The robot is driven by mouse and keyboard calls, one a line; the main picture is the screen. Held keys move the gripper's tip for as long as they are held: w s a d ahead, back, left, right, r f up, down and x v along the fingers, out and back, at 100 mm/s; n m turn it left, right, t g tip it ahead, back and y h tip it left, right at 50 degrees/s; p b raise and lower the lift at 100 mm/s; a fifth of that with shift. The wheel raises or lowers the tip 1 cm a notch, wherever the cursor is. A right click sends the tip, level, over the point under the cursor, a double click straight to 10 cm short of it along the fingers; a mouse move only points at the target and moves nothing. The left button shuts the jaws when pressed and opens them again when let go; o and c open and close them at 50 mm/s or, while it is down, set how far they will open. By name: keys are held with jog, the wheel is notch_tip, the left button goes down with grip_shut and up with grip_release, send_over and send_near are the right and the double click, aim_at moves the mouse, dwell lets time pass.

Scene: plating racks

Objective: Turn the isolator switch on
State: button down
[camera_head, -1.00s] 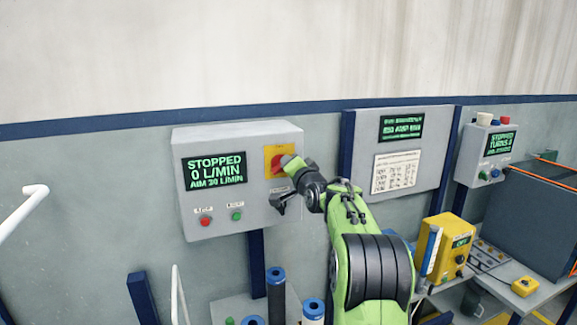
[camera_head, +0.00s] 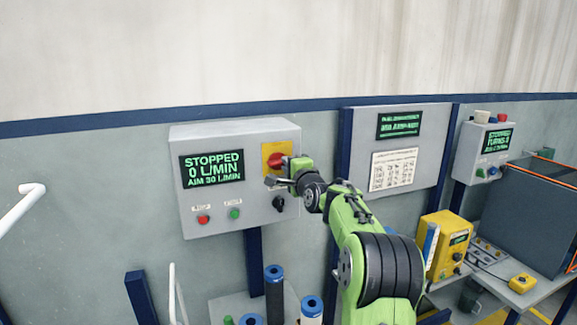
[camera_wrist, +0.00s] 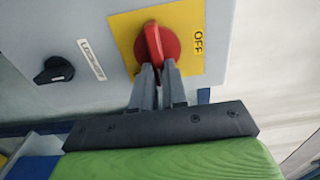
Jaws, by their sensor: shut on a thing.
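The isolator switch is a red rotary handle (camera_wrist: 155,45) on a yellow plate (camera_wrist: 193,22), on the right part of the grey control box (camera_head: 220,135). In the wrist view the word OFF shows on the plate, to the right of the handle. The red handle also shows in the head view (camera_head: 277,159), partly behind my gripper. My gripper (camera_wrist: 160,68) is at the handle, with its two grey fingers close together on either side of the near end of the handle, shut on it. The exact finger contact is partly hidden.
A black knob (camera_wrist: 54,69) sits beside the yellow plate on the same box. The box's screen (camera_head: 212,167) reads STOPPED, 0 L/MIN, AIM 30 L/MIN. A red button (camera_head: 203,219) and a green button (camera_head: 235,213) are below it. A panel (camera_head: 393,170) stands to the right.

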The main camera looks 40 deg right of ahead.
dwell(0.4)
jog(key=c, duration=1.2)
grip_release()
jog(key=shift+o, duration=0.2)
jog(key=b+v, duration=0.5)
jog(key=v, duration=1)
jog(key=shift+s, duration=0.4)
